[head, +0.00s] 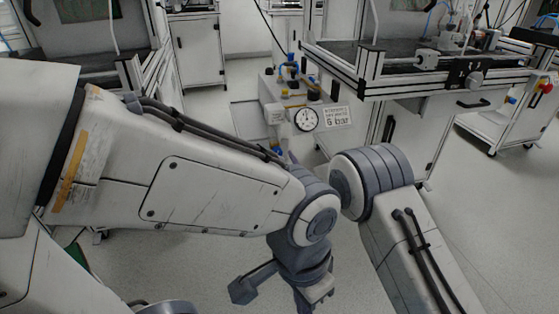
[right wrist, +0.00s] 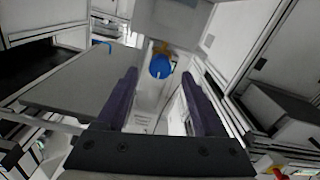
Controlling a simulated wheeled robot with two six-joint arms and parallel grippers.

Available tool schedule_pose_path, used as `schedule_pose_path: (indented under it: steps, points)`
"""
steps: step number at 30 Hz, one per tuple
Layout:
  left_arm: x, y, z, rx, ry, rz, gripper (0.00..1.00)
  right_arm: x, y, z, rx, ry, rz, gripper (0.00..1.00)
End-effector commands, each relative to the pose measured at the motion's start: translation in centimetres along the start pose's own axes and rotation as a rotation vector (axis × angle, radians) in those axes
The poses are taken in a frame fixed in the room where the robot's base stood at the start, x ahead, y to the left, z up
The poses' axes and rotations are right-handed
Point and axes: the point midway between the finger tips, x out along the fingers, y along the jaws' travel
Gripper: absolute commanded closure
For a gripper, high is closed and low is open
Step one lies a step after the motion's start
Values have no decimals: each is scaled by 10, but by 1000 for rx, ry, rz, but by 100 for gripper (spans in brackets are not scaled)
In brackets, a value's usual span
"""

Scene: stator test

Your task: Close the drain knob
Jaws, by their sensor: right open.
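A blue round knob (right wrist: 160,66) on a brass fitting hangs under a light box in the right wrist view. In the head view a small blue knob (head: 281,151) shows low on the box with the pressure gauge (head: 306,119), partly hidden by an arm. My right gripper (right wrist: 160,76) is open and empty, its two dark fingers on either side of the knob in the picture. The knob looks farther off than the fingertips, with no contact visible.
A sign (head: 337,117) stands right of the gauge. Blue and yellow valve fittings (head: 290,75) are on top of the box. A workbench (head: 415,75) juts out at the right, and a white cabinet (head: 198,50) stands at the back left. The floor (head: 490,220) at right is clear.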

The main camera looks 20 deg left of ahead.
Motion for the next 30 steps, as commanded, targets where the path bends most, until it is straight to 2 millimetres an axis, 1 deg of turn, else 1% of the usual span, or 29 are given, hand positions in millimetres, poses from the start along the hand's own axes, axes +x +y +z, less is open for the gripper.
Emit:
schedule_pose_path:
  steps: [1,3,6,16,17,18,20,21,22,30]
  points:
    - [4,0,0,0,0,0,100,7,0,2,0,2,0,31]
    - [5,0,0,0,0,0,100,14,0,1,0,1,0,31]
    - [6,0,0,0,0,0,100,20,0,1,0,0,0,31]
    - [7,0,0,0,0,0,100,23,0,0,1,-1,0,31]
    - [7,0,0,0,0,0,100,23,0,0,1,-1,0,38]
    - [7,0,0,0,0,0,100,23,0,0,1,-1,0,54]
    - [7,0,0,0,0,0,100,23,0,0,1,-1,0,77]
    - [7,0,0,0,0,0,100,23,0,0,1,-1,0,92]
    - [7,0,0,0,0,0,100,23,0,0,1,-1,0,100]
    - [7,0,0,0,0,0,100,23,0,0,18,-1,0,100]
